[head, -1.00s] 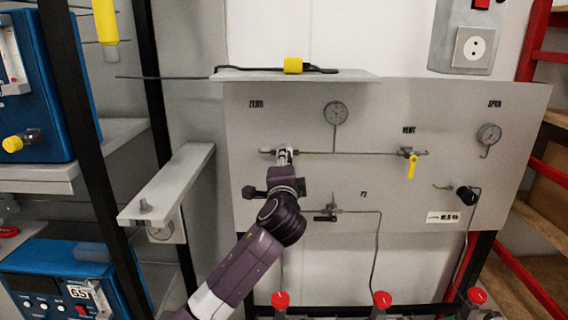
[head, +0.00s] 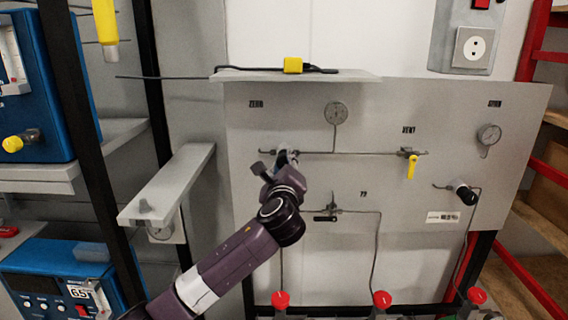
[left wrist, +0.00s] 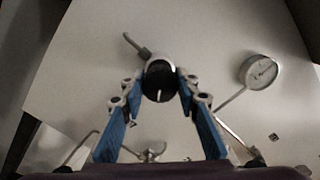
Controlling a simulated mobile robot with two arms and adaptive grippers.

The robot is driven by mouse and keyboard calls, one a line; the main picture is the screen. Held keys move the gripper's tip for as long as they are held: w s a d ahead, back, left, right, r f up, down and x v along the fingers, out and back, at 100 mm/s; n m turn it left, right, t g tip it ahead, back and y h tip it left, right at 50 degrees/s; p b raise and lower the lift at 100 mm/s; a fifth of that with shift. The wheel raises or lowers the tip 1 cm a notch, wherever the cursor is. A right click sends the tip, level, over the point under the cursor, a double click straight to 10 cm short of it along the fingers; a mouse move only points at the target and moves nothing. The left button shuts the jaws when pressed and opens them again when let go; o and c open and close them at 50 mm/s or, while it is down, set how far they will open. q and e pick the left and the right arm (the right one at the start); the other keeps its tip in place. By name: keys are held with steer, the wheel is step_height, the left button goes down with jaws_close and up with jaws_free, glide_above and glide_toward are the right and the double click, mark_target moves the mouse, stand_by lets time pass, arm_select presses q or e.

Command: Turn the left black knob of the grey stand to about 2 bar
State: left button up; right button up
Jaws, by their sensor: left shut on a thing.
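The grey stand's panel (head: 380,185) fills the middle of the head view. My left gripper (head: 285,156) is at the panel's upper left, under the left label, and hides the left black knob there. In the left wrist view the left black knob (left wrist: 159,80) sits between the blue fingers of my left gripper (left wrist: 161,88), which is shut on it. A white mark on the knob points down in that picture. The round gauge (head: 336,113) is up and right of the gripper, and also shows in the left wrist view (left wrist: 261,71); its reading is too small to tell.
A second black knob (head: 466,193) and a second gauge (head: 489,134) are on the right. A yellow-handled valve (head: 411,165) and a black-handled valve (head: 327,216) are nearer. A shelf (head: 170,185) juts out left of the arm. Red-topped valves (head: 381,299) stand below.

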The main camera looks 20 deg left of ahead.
arm_select(q)
steer(key=shift+f+m, duration=0.1)
steer(key=shift+m, duration=0.5)
steer(key=shift+f, duration=0.1)
steer(key=o, duration=0.9)
steer(key=shift+o, duration=1.3)
steer(key=shift+s, duration=0.1)
steer(key=v, duration=1.2)
